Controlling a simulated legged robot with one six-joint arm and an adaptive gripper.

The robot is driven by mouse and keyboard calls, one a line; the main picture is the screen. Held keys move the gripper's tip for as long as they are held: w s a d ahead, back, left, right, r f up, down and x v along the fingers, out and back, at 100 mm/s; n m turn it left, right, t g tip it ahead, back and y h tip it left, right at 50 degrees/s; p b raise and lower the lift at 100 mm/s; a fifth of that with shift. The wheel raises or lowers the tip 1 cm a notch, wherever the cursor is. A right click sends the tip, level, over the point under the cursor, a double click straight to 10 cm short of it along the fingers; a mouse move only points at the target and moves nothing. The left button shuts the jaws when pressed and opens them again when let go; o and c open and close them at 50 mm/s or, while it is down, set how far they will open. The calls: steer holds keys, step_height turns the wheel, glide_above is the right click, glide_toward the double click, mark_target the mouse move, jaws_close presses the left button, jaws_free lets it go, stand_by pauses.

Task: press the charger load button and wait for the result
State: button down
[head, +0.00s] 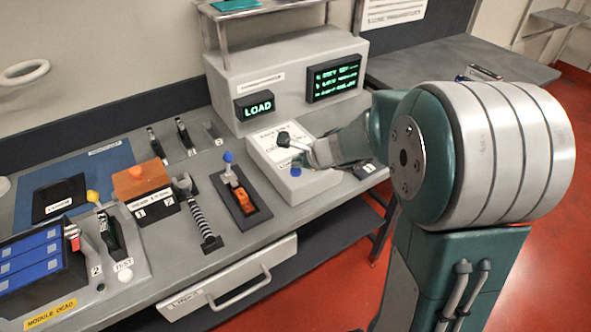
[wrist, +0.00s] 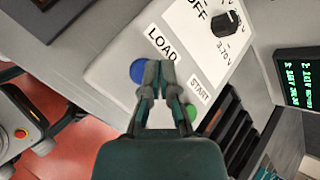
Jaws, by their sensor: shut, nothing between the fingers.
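The charger's white-topped panel (head: 262,141) stands on the bench below a grey box. In the wrist view the blue button (wrist: 138,71) sits beside the printed word LOAD (wrist: 161,42), and the green button (wrist: 192,111) sits by the START label. My gripper (wrist: 157,72) is shut and empty, its fingertips just right of the blue button and partly over its edge. I cannot tell whether they touch it. In the head view my gripper (head: 292,150) is over the panel, close to the blue button (head: 296,170). A small display (head: 258,106) reads LOAD.
A screen (head: 334,77) with green text, too small to read surely, is on the grey box (head: 225,78). A black dial (wrist: 227,21) is on the panel. Left on the bench are a blue-knobbed lever (head: 229,170), an orange block (head: 141,180) and a blue battery module (head: 30,262).

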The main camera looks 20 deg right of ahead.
mark_target(297, 171)
steer(key=shift+r, duration=0.25)
steer(key=shift+r, duration=2.4)
steer(key=shift+s+r, duration=0.1)
steer(key=s+r+n+g+h, duration=0.1)
steer(key=s+r+n+h, duration=0.1)
steer(key=s+n, duration=0.8)
steer(key=s+r+n+g+h, duration=0.1)
steer(key=s+r+n+h, duration=0.1)
steer(key=s+n, duration=0.9)
steer(key=shift+s+a+r+h, duration=0.25)
steer(key=shift+s+r, duration=0.6)
steer(key=shift+s, duration=2.2)
